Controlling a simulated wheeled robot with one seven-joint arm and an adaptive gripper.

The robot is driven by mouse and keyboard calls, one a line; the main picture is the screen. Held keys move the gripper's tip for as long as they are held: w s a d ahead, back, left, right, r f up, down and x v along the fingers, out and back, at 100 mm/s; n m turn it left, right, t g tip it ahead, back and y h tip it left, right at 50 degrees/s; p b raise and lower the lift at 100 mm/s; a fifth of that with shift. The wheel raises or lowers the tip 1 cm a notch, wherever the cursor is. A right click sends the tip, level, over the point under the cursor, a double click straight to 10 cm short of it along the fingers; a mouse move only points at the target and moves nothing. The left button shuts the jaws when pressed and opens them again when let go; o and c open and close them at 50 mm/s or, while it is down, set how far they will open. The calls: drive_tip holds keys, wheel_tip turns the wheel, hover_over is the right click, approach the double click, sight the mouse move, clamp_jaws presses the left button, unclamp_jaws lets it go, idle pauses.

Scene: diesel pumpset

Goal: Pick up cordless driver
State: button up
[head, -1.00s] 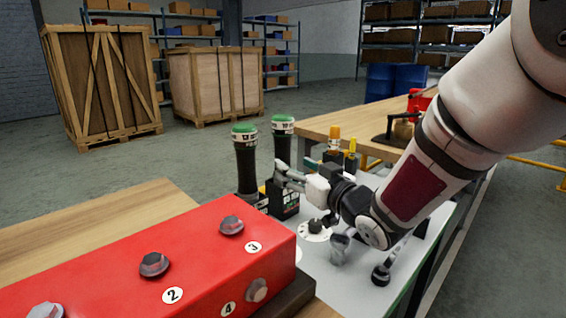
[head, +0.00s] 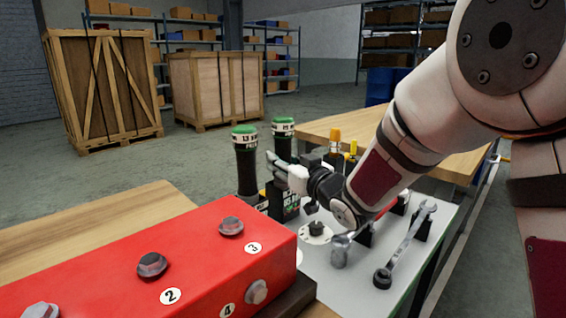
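Two black upright tools with green tops and white labelled bands stand on the grey work surface, the left driver (head: 246,165) and the right driver (head: 283,140). I cannot tell from the labels which one is the task's cordless driver. The black labelled base of the right driver shows below the fingers. Whether the fingers are apart or closed on the tool is too small to tell.
A red block (head: 190,255) with numbered bolts fills the front left. Yellow-topped tools (head: 335,140) stand behind my wrist. Wooden crates (head: 215,85) stand far back.

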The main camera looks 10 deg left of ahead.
clamp_jaws()
drive_tip(key=shift+r, duration=0.1)
wheel_tip(320, 180, up, 18)
drive_tip(key=p, duration=0.5)
hover_over(283, 118)
